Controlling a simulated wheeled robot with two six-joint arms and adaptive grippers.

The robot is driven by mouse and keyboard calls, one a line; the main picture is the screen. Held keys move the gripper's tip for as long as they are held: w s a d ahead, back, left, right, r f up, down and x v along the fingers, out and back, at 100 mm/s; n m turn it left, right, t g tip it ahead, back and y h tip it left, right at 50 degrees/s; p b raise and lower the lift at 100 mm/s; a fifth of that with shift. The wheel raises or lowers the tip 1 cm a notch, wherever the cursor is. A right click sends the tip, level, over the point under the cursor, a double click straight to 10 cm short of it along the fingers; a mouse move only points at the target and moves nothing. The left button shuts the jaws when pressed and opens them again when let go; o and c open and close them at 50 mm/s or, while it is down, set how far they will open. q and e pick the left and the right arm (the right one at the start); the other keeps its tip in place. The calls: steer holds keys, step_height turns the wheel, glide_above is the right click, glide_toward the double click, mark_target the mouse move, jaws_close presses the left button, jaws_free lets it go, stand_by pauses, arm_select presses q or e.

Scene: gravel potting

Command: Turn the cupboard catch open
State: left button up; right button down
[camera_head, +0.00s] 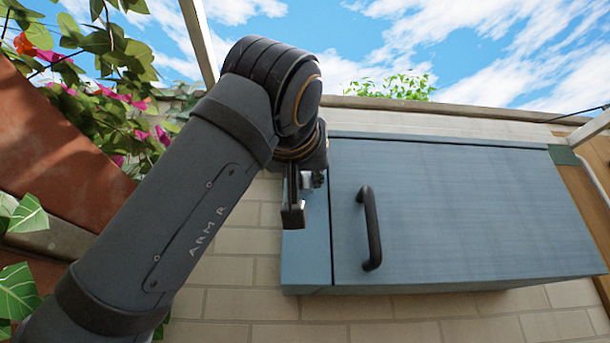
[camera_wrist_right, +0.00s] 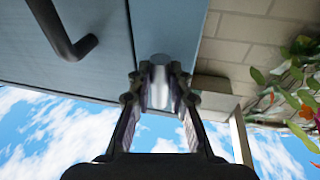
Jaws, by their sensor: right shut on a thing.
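The blue cupboard (camera_head: 470,215) hangs on the brick wall, its door closed flat against the frame, with a dark bar handle (camera_head: 372,232) near the door's left side. My right gripper (camera_head: 303,190) is at the narrow frame strip left of the door. In the right wrist view its two fingers (camera_wrist_right: 159,98) are shut on the silver metal catch (camera_wrist_right: 160,82), one on each side. In the head view the catch is mostly hidden by the gripper. The bar handle also shows in the right wrist view (camera_wrist_right: 62,35), apart from the fingers. My left gripper is not in view.
Pale brick wall (camera_head: 235,240) lies below and left of the cupboard. Leafy plants with pink flowers (camera_head: 120,110) are at the left, behind my right arm. The space before the door and handle is clear.

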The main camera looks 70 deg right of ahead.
steer(key=shift+r, duration=0.2)
steer(key=c, duration=1.2)
jaws_free()
steer(key=shift+w+f, duration=0.1)
steer(key=shift+a, duration=0.1)
steer(key=v, duration=0.7)
steer(key=shift+f, duration=0.1)
steer(key=shift+a, duration=0.2)
